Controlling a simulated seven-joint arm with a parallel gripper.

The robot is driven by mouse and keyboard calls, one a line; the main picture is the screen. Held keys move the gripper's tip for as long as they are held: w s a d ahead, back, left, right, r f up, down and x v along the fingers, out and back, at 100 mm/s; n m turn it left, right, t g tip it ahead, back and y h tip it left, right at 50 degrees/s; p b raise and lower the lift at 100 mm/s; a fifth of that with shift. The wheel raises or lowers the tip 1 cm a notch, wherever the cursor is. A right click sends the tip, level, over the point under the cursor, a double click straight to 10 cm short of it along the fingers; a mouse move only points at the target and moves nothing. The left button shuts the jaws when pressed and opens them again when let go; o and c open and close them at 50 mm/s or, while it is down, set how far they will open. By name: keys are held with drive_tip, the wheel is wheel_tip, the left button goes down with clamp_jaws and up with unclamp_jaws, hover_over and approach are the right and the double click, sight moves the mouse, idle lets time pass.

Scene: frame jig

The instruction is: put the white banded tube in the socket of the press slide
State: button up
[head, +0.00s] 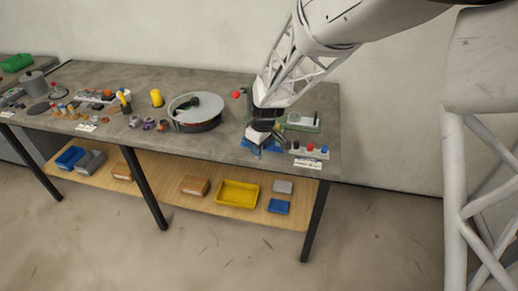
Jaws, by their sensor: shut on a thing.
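My gripper (259,132) points down over the right part of the grey workbench, low above a blue fixture (252,149). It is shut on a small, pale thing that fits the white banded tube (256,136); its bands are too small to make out. The gripper and forearm hide part of the fixture. Whether the tube touches anything below cannot be told. A green-based device with a pale block (302,121) stands just right of the gripper. I cannot tell which of these is the press slide, and no socket can be made out.
A pale rack with red and blue knobs (309,151) stands at the front right edge. Smaller parts crowd the left. Bins sit on the lower shelf (160,185).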

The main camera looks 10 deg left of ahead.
drive_tip(key=shift+r, duration=0.8)
drive_tip(key=shift+w, duration=0.1)
drive_tip(key=shift+w, duration=0.5)
drive_tip(key=w+d, duration=0.3)
drive_tip(key=w, duration=0.7)
drive_tip(key=w+d+r, duration=0.1)
drive_tip(key=w+d, duration=0.1)
drive_tip(key=w, duration=0.8)
drive_tip(key=w+d+r, duration=0.1)
drive_tip(key=w+d, duration=0.2)
drive_tip(key=w, duration=0.7)
drive_tip(key=shift+w+d, duration=0.2)
drive_tip(key=shift+d, duration=0.1)
drive_tip(key=shift+f, duration=0.2)
drive_tip(key=shift+f, duration=2.3)
drive_tip(key=shift+f, duration=1.5)
